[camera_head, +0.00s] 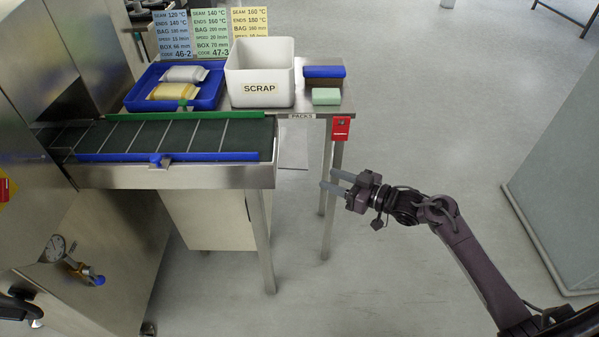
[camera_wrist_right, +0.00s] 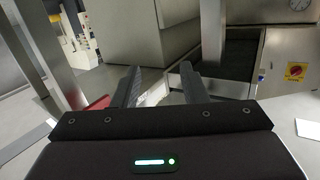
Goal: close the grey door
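A pale grey panel (camera_head: 212,220), which may be the grey door, stands upright below the conveyor. I cannot tell its hinge or how far it is open. A large grey face (camera_wrist_right: 135,30) in the right wrist view may be the same panel. My right gripper (camera_head: 330,182) is open and empty, to the right of the panel and beside the table legs, apart from the panel. Its two separated fingers also show in the right wrist view (camera_wrist_right: 160,85). My left gripper's fingers are not visible; only a dark piece shows at the lower left edge.
The conveyor (camera_head: 150,177) runs out from the steel machine (camera_head: 100,275). The table legs (camera_head: 327,185) and conveyor leg (camera_head: 260,240) stand between my right gripper and the panel. The floor (camera_head: 370,285) in front is clear.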

